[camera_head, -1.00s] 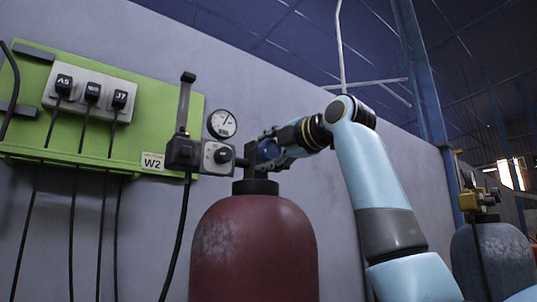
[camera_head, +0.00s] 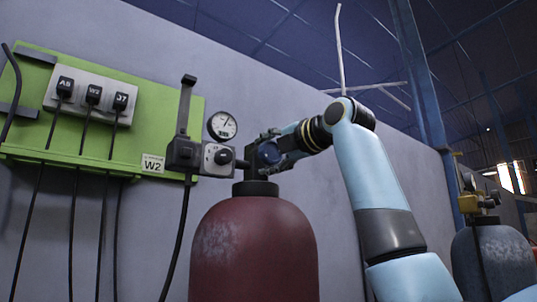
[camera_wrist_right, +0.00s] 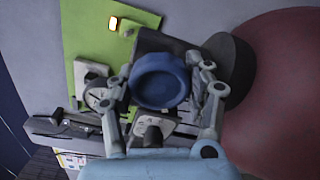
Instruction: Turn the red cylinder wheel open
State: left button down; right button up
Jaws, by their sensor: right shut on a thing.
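The red cylinder (camera_head: 253,250) stands upright in the lower middle of the head view, with a dark collar and valve on top. Its round blue wheel (camera_head: 268,153) sits on the valve's right side and is partly covered by my fingers. The blue wheel (camera_wrist_right: 160,80) shows face-on in the right wrist view. My right gripper (camera_head: 264,151) reaches in from the right and is shut on the wheel, one finger on each side of its rim. My left gripper is in neither current view.
A pressure gauge (camera_head: 222,125) and a regulator block (camera_head: 216,158) sit close left of the valve. A green board (camera_head: 60,130) with plugs and hanging cables is on the wall. A grey-blue cylinder (camera_head: 492,258) stands at the right.

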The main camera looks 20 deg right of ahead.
jog(key=o, duration=1.2)
jog(key=shift+f, duration=0.1)
jog(key=v, duration=1.2)
